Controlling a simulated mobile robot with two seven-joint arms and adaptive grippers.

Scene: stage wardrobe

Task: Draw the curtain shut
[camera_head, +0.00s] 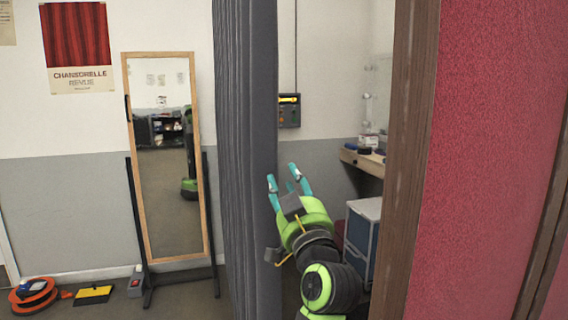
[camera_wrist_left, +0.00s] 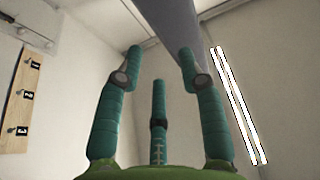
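The dark grey curtain (camera_head: 245,150) hangs in tall, narrow folds in the middle of the head view, left of the doorway-like opening. My left gripper (camera_head: 288,178) is just right of the curtain's edge, fingers pointing up. In the left wrist view the gripper's teal fingers (camera_wrist_left: 160,58) are spread apart, with a grey strip (camera_wrist_left: 172,25), probably the curtain, beyond and between the tips. I see no finger closed on it; whether one touches it I cannot tell. My right gripper is not in view.
A brown wooden post (camera_head: 408,150) and red wall panel (camera_head: 495,150) stand close on the right. Behind my arm are a drawer unit (camera_head: 362,235) and a wooden shelf (camera_head: 362,160). A framed mirror (camera_head: 168,190) stands left; an orange cable reel (camera_head: 35,296) lies on the floor.

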